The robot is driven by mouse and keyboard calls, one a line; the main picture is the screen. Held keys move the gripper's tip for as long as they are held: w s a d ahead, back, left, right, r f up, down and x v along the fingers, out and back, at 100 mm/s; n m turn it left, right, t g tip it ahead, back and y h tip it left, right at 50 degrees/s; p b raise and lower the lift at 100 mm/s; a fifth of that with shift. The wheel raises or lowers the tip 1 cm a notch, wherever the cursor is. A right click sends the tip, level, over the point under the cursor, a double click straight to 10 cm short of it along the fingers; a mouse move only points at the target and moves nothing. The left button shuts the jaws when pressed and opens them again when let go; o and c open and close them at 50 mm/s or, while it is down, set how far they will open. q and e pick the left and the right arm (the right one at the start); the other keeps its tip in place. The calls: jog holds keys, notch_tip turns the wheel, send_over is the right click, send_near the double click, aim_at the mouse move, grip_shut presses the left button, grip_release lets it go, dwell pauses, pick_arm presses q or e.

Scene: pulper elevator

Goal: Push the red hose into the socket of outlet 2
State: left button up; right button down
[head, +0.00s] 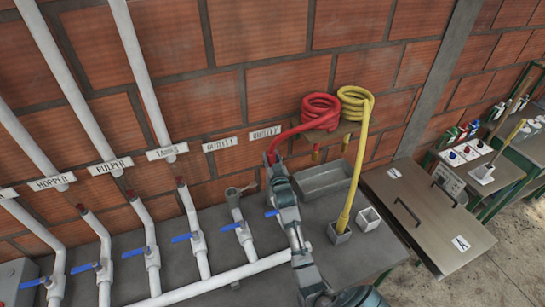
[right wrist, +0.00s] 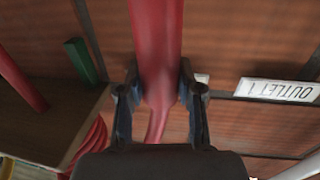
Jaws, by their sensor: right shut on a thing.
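The red hose (head: 319,111) lies coiled on a small wall shelf, and its free end runs left and down to my right gripper (head: 275,164). My right gripper is shut on the hose just below the OUTLET 2 label (head: 265,132). In the right wrist view the red hose (right wrist: 156,45) passes between the two fingers of my right gripper (right wrist: 160,88). The outlet 2 pipe and its socket are hidden behind my gripper and forearm, so I cannot tell whether the hose touches the socket. My left gripper is not in view.
Left of my arm stands the outlet 1 pipe (head: 237,205), under its label (head: 219,144), with several blue-handled valve pipes beyond. A yellow hose (head: 357,165) drops into a square holder (head: 339,233) at right. A grey tray (head: 325,180) sits behind it.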

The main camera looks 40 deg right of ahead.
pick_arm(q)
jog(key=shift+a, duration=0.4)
pick_arm(e)
jog(key=shift+d, duration=0.6)
jog(key=shift+d+f, duration=0.15)
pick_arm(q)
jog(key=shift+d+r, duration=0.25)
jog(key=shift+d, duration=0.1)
pick_arm(e)
jog(key=shift+a, duration=0.4)
pick_arm(q)
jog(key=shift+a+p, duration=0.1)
jog(key=shift+p, duration=0.2)
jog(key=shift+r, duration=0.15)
pick_arm(e)
jog(key=shift+r, duration=0.2)
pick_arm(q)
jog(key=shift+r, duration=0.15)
pick_arm(e)
jog(key=shift+d+f, duration=0.1)
